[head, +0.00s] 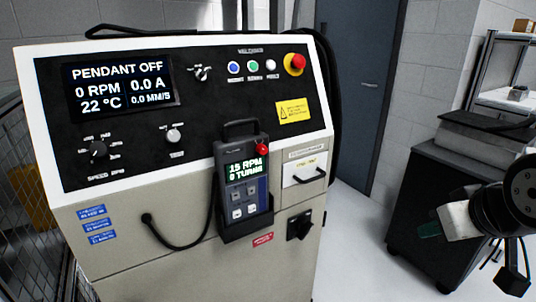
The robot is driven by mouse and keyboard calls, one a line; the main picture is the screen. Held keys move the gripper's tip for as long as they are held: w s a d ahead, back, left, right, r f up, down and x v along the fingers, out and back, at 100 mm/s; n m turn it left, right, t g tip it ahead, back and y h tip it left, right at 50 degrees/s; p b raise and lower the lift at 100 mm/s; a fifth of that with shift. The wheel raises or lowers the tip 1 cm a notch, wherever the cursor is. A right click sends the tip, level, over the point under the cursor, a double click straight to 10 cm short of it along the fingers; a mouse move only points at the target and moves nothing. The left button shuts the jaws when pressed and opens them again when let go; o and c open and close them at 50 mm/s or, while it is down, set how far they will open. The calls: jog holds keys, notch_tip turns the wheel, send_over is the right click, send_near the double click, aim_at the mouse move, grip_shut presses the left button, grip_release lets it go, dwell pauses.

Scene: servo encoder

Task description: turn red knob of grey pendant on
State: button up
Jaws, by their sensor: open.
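The grey pendant (247,190) sits upright in a dark holder on the front of the light console. Its small red knob (262,149) is at its upper right, beside the top of its display. The pendant display (244,170) is lit and reads 15 RPM, 0 TURNS. The console display (120,86) reads PENDANT OFF, 0 RPM, 0.0 A, 22 °C. My gripper (452,222) is at the right edge, well to the right of the pendant and apart from it. It is open, with nothing visible in it; its fingers are hard to make out.
A red emergency button (294,64) on yellow, coloured push buttons and a speed dial (97,149) are on the console panel. A black cable (165,240) loops left of the pendant. A dark cart (425,190) stands behind my arm. Clear floor lies between console and cart.

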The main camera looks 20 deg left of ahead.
jog(key=w+a+n+t+y, duration=0.1)
jog(key=w+a+n+y, duration=0.1)
jog(key=w+a, duration=0.3)
jog(key=n+t+y, duration=0.4)
jog(key=n+y, duration=0.2)
jog(key=y, duration=0.3)
send_near(264, 152)
jog(key=x, duration=0.7)
jog(key=shift+w+a, duration=0.1)
jog(key=shift+w, duration=0.05)
jog(key=shift+w+a, duration=0.3)
jog(key=shift+a, duration=0.05)
grip_shut()
